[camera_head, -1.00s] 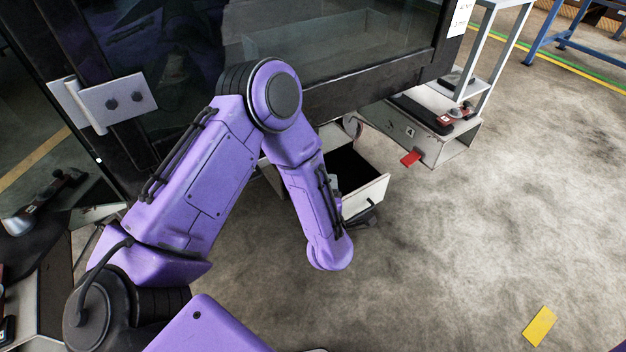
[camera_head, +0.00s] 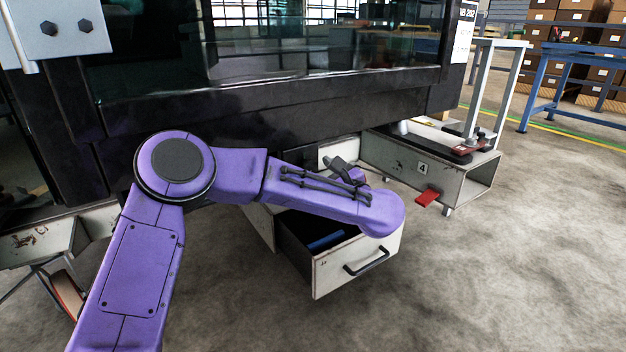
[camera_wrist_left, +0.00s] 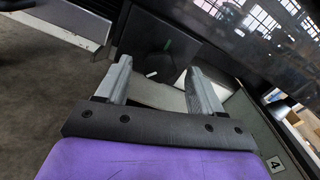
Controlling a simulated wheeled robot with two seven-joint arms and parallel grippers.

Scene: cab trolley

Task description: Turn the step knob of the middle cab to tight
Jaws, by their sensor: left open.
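My left gripper (camera_head: 345,168) is partly hidden behind my purple forearm in the head view, near a pale panel under the black cab body (camera_head: 290,125). In the left wrist view its two grey fingers (camera_wrist_left: 158,72) are apart, with nothing held between them. Beyond and between the fingers is a dark surface (camera_wrist_left: 160,48) with a small green mark and a short white mark. A pale surface (camera_wrist_left: 155,93) lies below it. I cannot clearly make out the step knob or its setting. My right gripper is not in view.
An open white drawer (camera_head: 350,268) with a dark handle and something blue inside lies below my forearm. A grey box marked 4 (camera_head: 400,165) with a red tab (camera_head: 428,197) is to the right. The concrete floor (camera_head: 520,270) in front is clear.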

